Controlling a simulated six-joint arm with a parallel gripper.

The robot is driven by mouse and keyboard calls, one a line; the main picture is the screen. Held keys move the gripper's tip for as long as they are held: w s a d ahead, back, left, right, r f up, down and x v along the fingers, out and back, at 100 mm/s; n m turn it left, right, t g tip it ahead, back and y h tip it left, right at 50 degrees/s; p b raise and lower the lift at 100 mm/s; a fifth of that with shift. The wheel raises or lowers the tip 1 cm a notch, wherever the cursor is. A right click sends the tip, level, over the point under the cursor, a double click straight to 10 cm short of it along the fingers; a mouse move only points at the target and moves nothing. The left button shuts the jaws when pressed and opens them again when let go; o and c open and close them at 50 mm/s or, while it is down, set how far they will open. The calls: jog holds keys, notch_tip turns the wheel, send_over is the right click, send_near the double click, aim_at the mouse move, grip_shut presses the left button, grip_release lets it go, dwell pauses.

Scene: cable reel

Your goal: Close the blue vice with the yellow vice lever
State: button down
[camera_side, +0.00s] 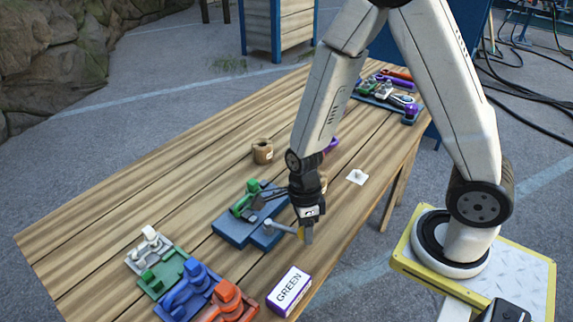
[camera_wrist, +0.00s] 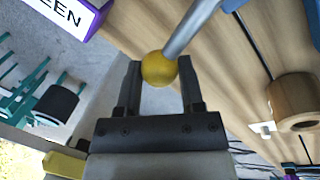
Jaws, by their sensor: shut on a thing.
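The blue vice (camera_side: 232,229) sits on the wooden table in the side view, with a green part (camera_side: 245,199) on top of it. A grey metal rod (camera_side: 280,226) runs from the vice toward my gripper, and the yellow vice lever (camera_side: 301,233) is at its end. In the wrist view the lever's yellow ball end (camera_wrist: 158,69) lies between my two fingers. My gripper (camera_wrist: 160,88) is shut on this yellow ball; it also shows in the side view (camera_side: 307,236), pointing down beside the vice. The vice jaws are partly hidden by my arm in the side view.
A box marked GREEN (camera_side: 289,290) lies near the table's front edge. Grey, green, blue and orange parts (camera_side: 186,290) stand at the lower left. A brown cup-like piece (camera_side: 262,152) and a white square (camera_side: 357,177) lie beyond the vice. A tool tray (camera_side: 388,94) is at the far end.

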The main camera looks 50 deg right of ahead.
jog(key=a+m, duration=0.2)
jog(key=m, duration=0.1)
jog(key=shift+s+a, duration=0.2)
jog(key=shift+a, duration=0.15)
jog(key=shift+a+m+t+y, duration=0.35)
jog(key=shift+a+m, duration=0.35)
jog(key=shift+m, duration=0.5)
jog(key=shift+w, duration=0.1)
jog(key=shift+c, duration=1.2)
grip_release()
jog(key=shift+r, duration=0.15)
notch_tip(320, 180, up, 7)
jog(key=d, duration=0.1)
jog(key=shift+w+d+r, duration=0.2)
jog(key=shift+w, duration=0.05)
